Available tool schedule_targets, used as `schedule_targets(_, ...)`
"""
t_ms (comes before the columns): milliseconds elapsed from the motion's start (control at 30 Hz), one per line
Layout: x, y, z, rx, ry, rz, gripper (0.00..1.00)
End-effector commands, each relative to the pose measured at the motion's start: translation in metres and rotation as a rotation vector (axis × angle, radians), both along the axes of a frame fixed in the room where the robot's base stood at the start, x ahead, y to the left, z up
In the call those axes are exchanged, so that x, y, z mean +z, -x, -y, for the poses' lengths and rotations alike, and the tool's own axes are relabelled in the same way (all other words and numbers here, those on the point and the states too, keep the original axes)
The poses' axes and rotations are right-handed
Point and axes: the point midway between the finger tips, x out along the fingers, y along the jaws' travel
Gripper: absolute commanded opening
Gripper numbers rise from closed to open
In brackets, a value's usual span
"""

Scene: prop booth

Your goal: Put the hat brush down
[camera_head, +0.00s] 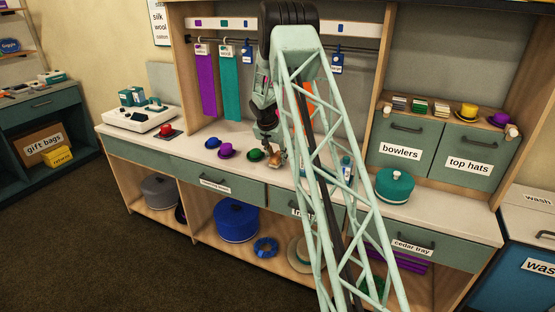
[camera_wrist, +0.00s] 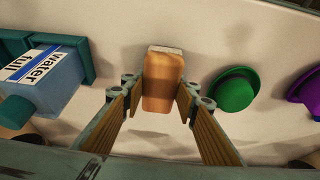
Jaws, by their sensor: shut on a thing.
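The hat brush (camera_wrist: 163,85) shows in the wrist view as an orange-brown wooden block with a pale strip at its far end. My gripper (camera_wrist: 163,98) has one finger on each side of it and is shut on it. In the head view the brush (camera_head: 276,157) is small, under my gripper (camera_head: 270,145), low over the white counter (camera_head: 185,138). I cannot tell whether the brush touches the counter.
A green hat (camera_wrist: 233,88) lies right of the brush in the wrist view, with a purple hat (camera_wrist: 305,92) beyond it. A blue and white bottle labelled water full (camera_wrist: 45,78) is at the left. Bare counter lies around the brush.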

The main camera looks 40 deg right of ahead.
Motion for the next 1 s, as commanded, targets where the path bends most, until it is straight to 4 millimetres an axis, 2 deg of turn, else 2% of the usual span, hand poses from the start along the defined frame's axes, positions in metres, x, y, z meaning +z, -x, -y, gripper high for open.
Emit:
schedule_targets(933, -0.013, 0.000, 0.000, 0.000, -0.001, 0.000, 0.16)
schedule_targets(967, -0.014, 0.000, 0.000, 0.000, -0.001, -0.001, 0.28)
schedule_targets(1000, -0.014, 0.000, 0.000, 0.000, -0.001, -0.001, 0.32)
